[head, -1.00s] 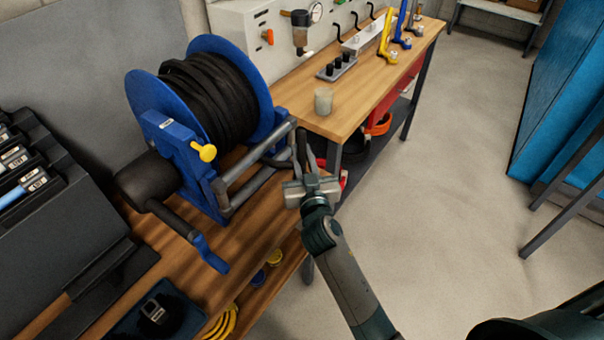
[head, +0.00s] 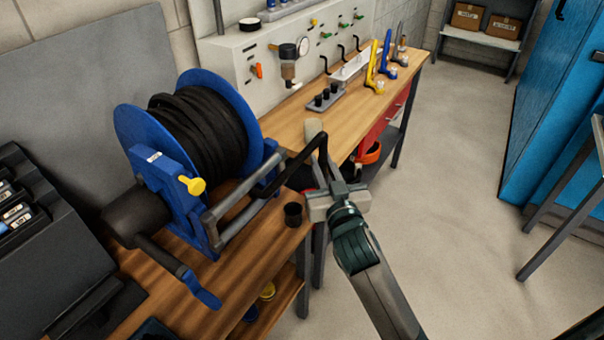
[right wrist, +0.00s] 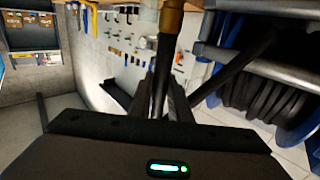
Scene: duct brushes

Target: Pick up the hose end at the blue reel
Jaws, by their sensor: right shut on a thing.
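The blue reel (head: 134,122) stands on the wooden bench at left, wound with black hose (head: 205,135). A length of hose (head: 300,158) runs out between the guide bars and up to my right gripper (head: 325,170). The right gripper is shut on the hose end, holding it above and right of the bench corner. In the right wrist view the hose (right wrist: 163,70) rises between the fingers to a brass fitting (right wrist: 171,18). A black cup-like holder (head: 293,215) stands empty-looking on the bench corner. My left gripper is in neither view.
The reel's crank (head: 200,287) juts forward. A blue cabinet (head: 555,110) stands at right. Floor between is clear.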

